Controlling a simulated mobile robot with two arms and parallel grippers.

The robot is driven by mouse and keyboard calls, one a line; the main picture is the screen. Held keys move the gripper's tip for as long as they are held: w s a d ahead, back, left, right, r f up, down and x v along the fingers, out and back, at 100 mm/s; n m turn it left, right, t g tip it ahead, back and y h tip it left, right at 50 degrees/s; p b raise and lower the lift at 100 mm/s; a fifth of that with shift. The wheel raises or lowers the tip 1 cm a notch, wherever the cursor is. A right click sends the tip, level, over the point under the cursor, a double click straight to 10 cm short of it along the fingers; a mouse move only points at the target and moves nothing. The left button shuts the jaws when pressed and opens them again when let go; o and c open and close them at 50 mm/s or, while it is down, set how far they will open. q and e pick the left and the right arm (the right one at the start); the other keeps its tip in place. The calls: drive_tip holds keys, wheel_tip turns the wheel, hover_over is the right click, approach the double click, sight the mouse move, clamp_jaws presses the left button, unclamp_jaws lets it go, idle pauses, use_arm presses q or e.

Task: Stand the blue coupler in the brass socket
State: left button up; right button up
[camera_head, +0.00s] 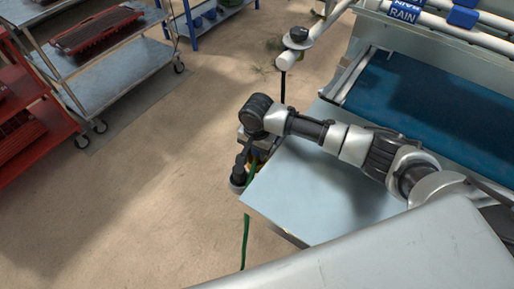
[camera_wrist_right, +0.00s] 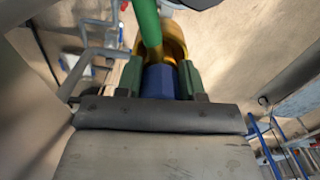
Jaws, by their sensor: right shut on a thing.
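My right gripper (camera_wrist_right: 160,76) is shut on the blue coupler (camera_wrist_right: 161,84), which sits between its two green fingers in the right wrist view. A brass-coloured round part, apparently the brass socket (camera_wrist_right: 177,47), shows right beyond the coupler. I cannot tell whether the coupler is inside it or only in front of it. A green hose (camera_wrist_right: 147,20) runs over the brass part toward the coupler. In the head view my right arm reaches left past the corner of the pale table, and its own links largely hide the hand. My left gripper is not in view.
The green hose (camera_head: 245,243) hangs beside the pale table (camera_head: 310,195) in the head view. A machine with a blue belt (camera_head: 425,105) and white pipes stands at upper right. A grey cart (camera_head: 120,75) and red shelves (camera_head: 30,130) stand left. The floor between is clear.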

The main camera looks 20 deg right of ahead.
idle(0.3)
drive_tip(key=shift+f, duration=0.6)
drive_tip(key=o, duration=0.7)
drive_tip(key=shift+o, duration=0.2)
wheel_tip(320, 180, up, 11)
drive_tip(key=p, duration=1.3)
